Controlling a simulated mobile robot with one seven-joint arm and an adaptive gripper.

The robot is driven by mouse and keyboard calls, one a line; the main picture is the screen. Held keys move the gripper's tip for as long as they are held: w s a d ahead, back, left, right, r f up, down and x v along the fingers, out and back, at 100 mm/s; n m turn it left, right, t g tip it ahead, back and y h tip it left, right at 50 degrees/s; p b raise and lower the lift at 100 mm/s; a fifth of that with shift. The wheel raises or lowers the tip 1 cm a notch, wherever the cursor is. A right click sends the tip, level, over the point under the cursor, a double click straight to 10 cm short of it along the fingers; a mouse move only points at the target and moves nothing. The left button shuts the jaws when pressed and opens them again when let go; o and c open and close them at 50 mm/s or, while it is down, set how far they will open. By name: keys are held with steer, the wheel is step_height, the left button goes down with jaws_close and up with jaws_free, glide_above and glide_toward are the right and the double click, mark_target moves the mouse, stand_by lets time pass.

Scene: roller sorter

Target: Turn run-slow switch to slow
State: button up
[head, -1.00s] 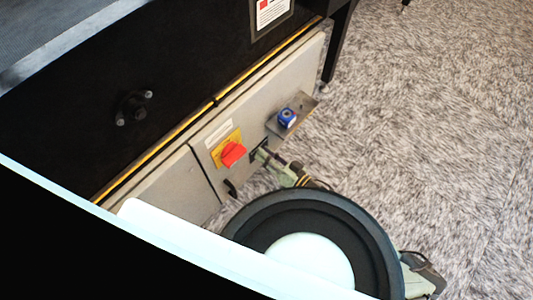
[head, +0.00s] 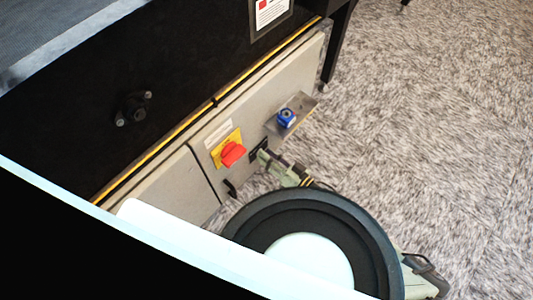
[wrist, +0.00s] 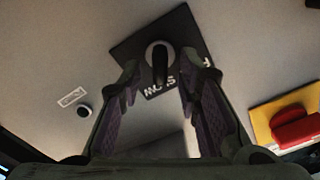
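The run-slow switch (wrist: 160,60) shows in the wrist view as a dark knob with a pale round collar on a black plate (wrist: 196,28). Its lettering appears upside down, and part of it reads "SLOW". My gripper (wrist: 160,88) is open, with one finger on each side of the knob in this view. I cannot tell whether either finger touches it. In the head view my gripper (head: 264,158) is close to the grey panel, and the switch is mostly hidden there.
A red rotary switch on a yellow plate (head: 217,158) sits left of my gripper on the grey panel (head: 179,181). A blue device (head: 286,118) stands on a metal bracket to the right. A small round black button (wrist: 84,110) is in the wrist view. Carpet (head: 440,130) is clear at right.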

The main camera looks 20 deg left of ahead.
steer(key=v, duration=1)
steer(key=shift+d, duration=0.4)
steer(key=shift+s, duration=0.15)
